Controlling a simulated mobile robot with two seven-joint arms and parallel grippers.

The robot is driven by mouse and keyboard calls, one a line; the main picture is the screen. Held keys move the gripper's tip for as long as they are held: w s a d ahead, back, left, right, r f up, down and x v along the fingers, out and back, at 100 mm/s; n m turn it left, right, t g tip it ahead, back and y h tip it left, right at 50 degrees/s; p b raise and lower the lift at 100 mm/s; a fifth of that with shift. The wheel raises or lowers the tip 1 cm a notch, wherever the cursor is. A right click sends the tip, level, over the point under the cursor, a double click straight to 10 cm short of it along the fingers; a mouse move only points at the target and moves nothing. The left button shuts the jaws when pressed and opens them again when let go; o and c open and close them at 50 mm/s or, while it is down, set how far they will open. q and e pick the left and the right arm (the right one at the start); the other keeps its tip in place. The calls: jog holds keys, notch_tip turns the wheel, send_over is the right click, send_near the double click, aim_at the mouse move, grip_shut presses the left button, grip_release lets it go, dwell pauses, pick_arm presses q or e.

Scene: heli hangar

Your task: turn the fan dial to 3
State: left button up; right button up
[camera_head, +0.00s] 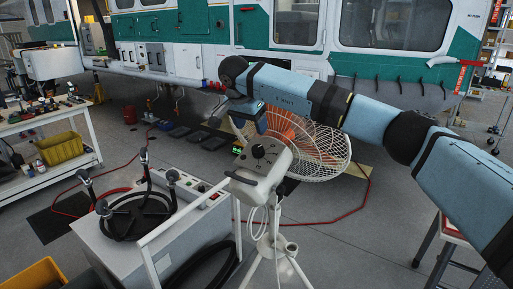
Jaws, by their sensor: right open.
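The white fan stands on a tripod in the middle of the camera_head view, with its wire cage (325,153) facing away to the right and orange showing through it. Its control box (262,168) faces me, and a black dial (258,151) sits on top. The number the dial points to is too small to read. My right arm reaches in from the right, over the cage. My right gripper (245,118) hangs just above and behind the dial, apart from it, open and holding nothing; its fingers are partly hidden. My left gripper is not in view.
A grey cart (160,245) with black hoses and a white rail stands at the front left, close to the fan. A workbench (45,120) with a yellow bin (60,148) is at the left. A red cable (330,218) runs over the floor. A green-and-white helicopter (190,60) fills the back.

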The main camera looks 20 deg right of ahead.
aim_at(258, 147)
jog(key=x, duration=0.9)
jog(key=shift+a+f, duration=0.1)
jog(key=shift+f, duration=0.05)
jog(key=c, duration=0.9)
